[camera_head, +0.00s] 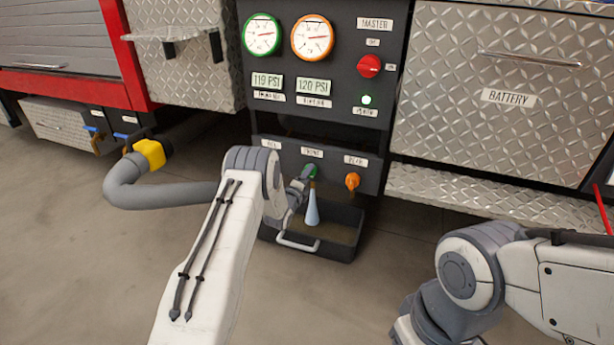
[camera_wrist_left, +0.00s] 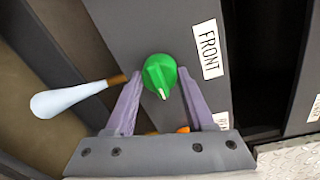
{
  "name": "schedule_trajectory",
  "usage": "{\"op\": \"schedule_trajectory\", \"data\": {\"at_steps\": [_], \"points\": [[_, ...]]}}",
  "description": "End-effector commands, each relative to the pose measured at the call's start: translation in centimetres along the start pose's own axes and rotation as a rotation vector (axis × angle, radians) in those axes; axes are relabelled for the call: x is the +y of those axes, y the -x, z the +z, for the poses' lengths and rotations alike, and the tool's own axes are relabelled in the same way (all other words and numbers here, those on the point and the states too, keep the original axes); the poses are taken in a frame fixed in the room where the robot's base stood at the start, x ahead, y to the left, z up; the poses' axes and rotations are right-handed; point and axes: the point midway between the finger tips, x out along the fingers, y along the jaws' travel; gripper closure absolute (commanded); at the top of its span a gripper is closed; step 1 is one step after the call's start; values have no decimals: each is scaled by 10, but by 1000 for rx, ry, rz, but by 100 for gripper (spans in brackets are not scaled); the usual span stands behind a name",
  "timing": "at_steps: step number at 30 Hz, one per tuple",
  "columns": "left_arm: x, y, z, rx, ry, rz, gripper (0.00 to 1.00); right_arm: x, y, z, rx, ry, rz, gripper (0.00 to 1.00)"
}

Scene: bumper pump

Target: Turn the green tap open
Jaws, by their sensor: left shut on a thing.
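The green tap (camera_head: 311,171) is on the lower panel under the middle label. In the left wrist view the green tap (camera_wrist_left: 159,72) is a round knob with a raised grip bar and a pale mark at one end, next to the FRONT label (camera_wrist_left: 207,49). My left gripper (camera_head: 303,182) is shut on it, with one finger on each side. A pale blue stream (camera_head: 312,208) hangs below the brown spout, above the dark tray (camera_head: 345,245). The stream (camera_wrist_left: 68,101) also shows in the left wrist view. My right gripper is out of view; only its arm shows at lower right.
An orange tap (camera_head: 352,181) sits right of the green one. A grey hose (camera_head: 125,190) with a yellow coupling (camera_head: 150,153) lies left.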

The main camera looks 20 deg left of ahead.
Motion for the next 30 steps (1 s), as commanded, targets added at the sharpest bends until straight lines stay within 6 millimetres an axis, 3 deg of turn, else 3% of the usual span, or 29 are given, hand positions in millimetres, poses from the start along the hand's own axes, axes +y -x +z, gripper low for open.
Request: {"op": "schedule_trajectory", "data": {"at_steps": [5,6,8,9,20,30], "points": [[3,1,0,-1,0,7,100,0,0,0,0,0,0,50],[3,1,0,-1,0,7,43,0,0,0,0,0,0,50],[3,1,0,-1,0,7,20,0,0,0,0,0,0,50],[3,1,0,0,0,6,16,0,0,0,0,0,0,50],[-1,5,0,0,1,3,16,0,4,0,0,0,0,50],[-3,66,2,0,3,9,16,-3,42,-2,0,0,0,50]]}}
